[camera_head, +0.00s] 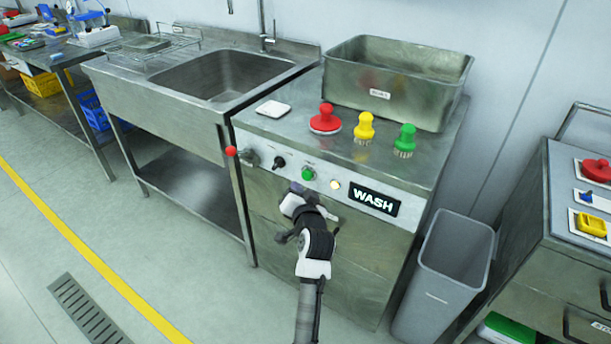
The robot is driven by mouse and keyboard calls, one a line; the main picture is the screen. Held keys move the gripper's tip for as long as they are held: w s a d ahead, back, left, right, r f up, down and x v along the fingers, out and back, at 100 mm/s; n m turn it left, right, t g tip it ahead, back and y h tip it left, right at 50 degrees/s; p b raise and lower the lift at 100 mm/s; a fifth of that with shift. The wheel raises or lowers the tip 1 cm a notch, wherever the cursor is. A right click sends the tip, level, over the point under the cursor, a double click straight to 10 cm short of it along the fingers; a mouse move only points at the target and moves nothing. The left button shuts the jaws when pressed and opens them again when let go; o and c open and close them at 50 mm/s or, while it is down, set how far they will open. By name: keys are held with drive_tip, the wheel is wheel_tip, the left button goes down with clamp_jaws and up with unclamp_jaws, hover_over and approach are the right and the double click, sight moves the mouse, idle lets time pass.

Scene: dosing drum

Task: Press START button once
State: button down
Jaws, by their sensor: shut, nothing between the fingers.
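The green button (308,173) sits in a pale round surround on the white front panel of the steel wash unit (350,284). Its label is too small to read. My gripper (295,188) is shut and empty, in front of the unit and just below and left of the green button in the picture. The button's face is in view. I cannot tell how far the fingertips are from the panel. A lit pale lamp (335,185) and a black WASH sign (374,199) are right of the button.
A black knob (279,162) and a red-ball lever (231,151) are left of the button. Red (326,120), yellow (364,128) and green (404,141) brushes stand on top, before a steel bin (396,80). A grey waste bin (446,275) stands right. Floor is free at left.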

drive_tip(key=shift+s+a+p, duration=0.35)
drive_tip(key=shift+s+a, duration=0.65)
drive_tip(key=shift+s, duration=0.3)
